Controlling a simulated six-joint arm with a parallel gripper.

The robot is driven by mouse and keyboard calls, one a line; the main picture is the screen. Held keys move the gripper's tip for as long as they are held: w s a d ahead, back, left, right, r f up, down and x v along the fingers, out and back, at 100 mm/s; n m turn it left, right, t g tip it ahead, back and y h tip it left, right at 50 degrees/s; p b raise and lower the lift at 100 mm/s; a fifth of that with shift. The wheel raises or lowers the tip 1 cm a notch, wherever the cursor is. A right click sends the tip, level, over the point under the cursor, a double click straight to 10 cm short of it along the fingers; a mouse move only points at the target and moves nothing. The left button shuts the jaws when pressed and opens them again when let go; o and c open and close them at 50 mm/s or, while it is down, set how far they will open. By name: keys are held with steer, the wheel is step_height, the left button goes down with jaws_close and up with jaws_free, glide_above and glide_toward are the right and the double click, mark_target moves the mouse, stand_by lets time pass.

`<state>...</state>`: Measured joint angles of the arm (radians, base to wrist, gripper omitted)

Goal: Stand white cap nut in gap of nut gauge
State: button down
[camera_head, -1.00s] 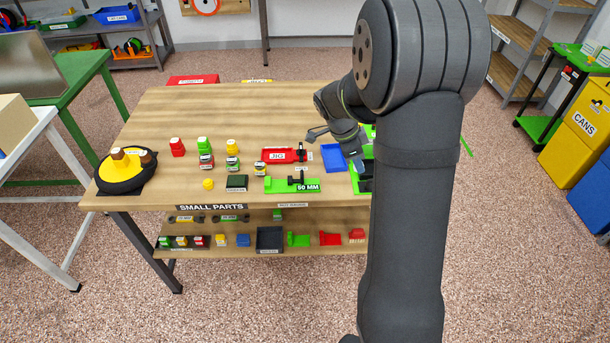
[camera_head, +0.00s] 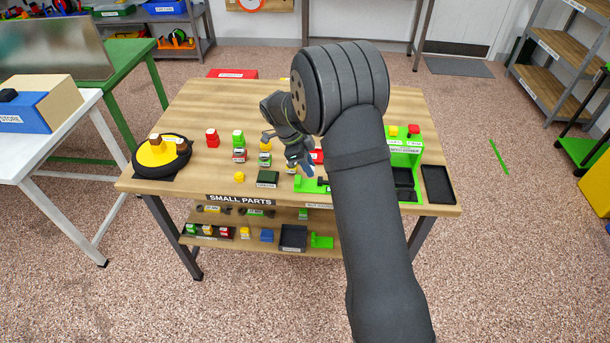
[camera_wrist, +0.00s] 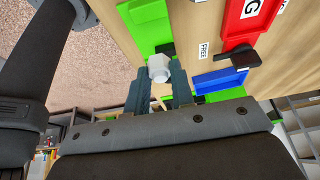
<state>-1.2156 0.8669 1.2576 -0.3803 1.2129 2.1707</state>
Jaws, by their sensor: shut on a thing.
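My gripper (camera_wrist: 160,90) is shut on the white cap nut (camera_wrist: 160,67), which sits between the fingertips in the wrist view. In the head view my gripper (camera_head: 306,170) is above the table near the front, over the gauge (camera_head: 308,187). My arm hides the right part of the gauge there. The nut appears close to the gauge, but I cannot tell whether they touch. The gap is not clearly visible.
A red jig (camera_wrist: 243,28) with a black handle and a blue tray (camera_wrist: 220,79) lie beside the gauge. A black tray (camera_head: 438,184) lies at the table's right end.

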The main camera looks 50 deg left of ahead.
mark_target(310, 183)
steer(key=shift+s+a+f, duration=0.3)
steer(key=shift+a+f, duration=0.1)
steer(key=shift+a, duration=0.05)
steer(key=shift+f, duration=1.9)
steer(key=shift+f, duration=0.15)
steer(key=c, duration=1.2)
jaws_free()
steer(key=shift+c, duration=0.2)
steer(key=v, duration=1.2)
